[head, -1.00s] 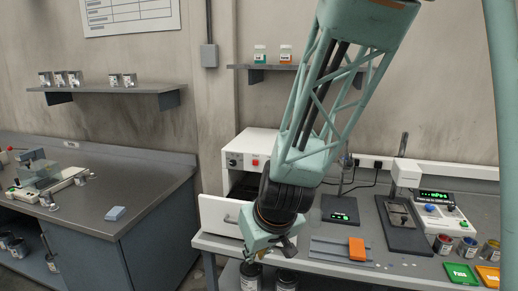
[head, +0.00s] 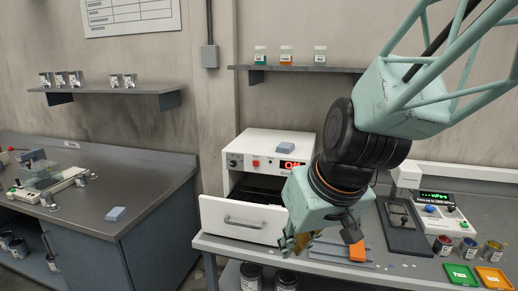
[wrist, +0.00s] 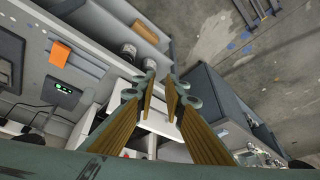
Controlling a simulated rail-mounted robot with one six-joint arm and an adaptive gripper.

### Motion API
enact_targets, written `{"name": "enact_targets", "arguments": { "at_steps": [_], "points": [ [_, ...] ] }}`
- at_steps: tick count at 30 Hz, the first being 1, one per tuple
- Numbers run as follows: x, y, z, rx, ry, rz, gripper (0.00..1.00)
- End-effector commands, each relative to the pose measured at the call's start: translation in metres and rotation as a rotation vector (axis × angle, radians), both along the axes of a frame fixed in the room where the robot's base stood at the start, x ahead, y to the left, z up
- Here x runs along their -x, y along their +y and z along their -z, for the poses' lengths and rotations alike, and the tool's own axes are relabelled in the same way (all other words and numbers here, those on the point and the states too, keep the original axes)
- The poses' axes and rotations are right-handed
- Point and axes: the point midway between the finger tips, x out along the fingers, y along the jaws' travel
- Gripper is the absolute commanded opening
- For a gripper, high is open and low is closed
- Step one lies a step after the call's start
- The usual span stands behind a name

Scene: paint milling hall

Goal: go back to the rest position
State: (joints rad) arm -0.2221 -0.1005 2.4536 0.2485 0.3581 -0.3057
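My gripper (head: 297,243) is at the lower middle of the head view, pointing down and left, in front of the right end of the white oven's open door (head: 240,218). In the wrist view, its two brown-padded fingers (wrist: 164,82) stand apart with a gap between them, and nothing is held. The arm reaches in from the upper right. The wrist hides part of the bench behind it.
The white oven (head: 270,150) carries a grey-blue block and shows a red display. An orange block (head: 357,249), a stand (head: 403,225), paint cans and green and orange trays (head: 461,274) lie to the right. A left bench (head: 90,190) stands apart across a floor gap.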

Motion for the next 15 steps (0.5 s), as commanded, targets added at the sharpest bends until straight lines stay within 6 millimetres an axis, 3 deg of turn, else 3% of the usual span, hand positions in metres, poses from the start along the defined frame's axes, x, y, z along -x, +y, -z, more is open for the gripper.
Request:
{"name": "enact_targets", "arguments": {
  "at_steps": [15],
  "points": [
    [0.07, -0.049, -0.046, 0.004, 0.032, 0.089, 0.11]
  ]
}}
